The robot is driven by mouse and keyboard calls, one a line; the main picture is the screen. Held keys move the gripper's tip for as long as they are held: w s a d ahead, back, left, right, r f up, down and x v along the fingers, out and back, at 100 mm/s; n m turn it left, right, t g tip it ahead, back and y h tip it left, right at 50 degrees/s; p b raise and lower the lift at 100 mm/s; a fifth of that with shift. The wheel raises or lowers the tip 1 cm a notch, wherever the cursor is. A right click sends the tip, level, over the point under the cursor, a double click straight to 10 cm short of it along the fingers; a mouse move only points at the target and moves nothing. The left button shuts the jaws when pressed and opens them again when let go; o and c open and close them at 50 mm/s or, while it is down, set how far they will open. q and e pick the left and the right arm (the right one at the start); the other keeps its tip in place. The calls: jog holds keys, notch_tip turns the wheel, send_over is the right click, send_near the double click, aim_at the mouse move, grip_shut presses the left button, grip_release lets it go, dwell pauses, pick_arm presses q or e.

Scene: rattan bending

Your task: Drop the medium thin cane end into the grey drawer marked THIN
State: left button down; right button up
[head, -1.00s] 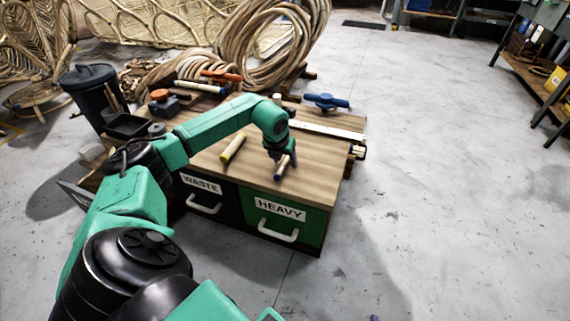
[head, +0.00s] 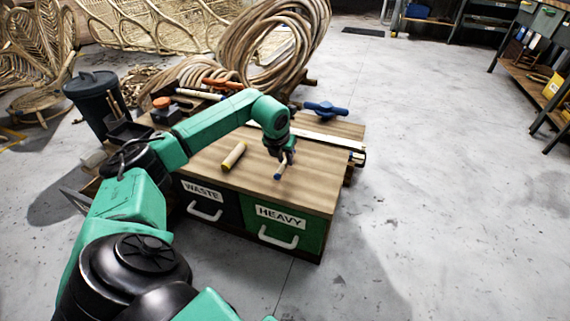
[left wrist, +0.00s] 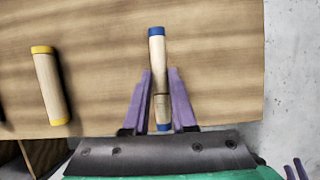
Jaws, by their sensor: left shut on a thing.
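My left gripper (head: 284,156) is shut on a short pale cane end with blue bands (head: 281,169) near the front of the wooden bench top. In the left wrist view the purple fingers (left wrist: 160,100) press on both sides of the blue-banded cane end (left wrist: 157,50); its far end sticks out beyond them. I cannot tell whether it is clear of the bench. A thicker yellow-banded cane piece (head: 234,155) lies to the left. My right gripper (left wrist: 295,170) shows only as purple fingertips at the left wrist view's lower right corner. No THIN label shows.
The bench front has a dark WASTE drawer (head: 205,204) and a green HEAVY drawer (head: 280,230), both closed. A blue tool (head: 326,108) and a pale strip (head: 325,139) lie at the back. A black bin (head: 95,100) stands left. The floor on the right is clear.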

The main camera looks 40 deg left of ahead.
aim_at(285, 161)
pick_arm(q)
notch_tip(285, 161, up, 16)
jog(key=p, duration=0.5)
pick_arm(e)
notch_tip(285, 161, up, 6)
jog(key=d+n+g, duration=0.1)
jog(key=d+g, duration=0.1)
jog(key=shift+w+g+h, duration=0.2)
jog(key=shift+g+h, duration=0.2)
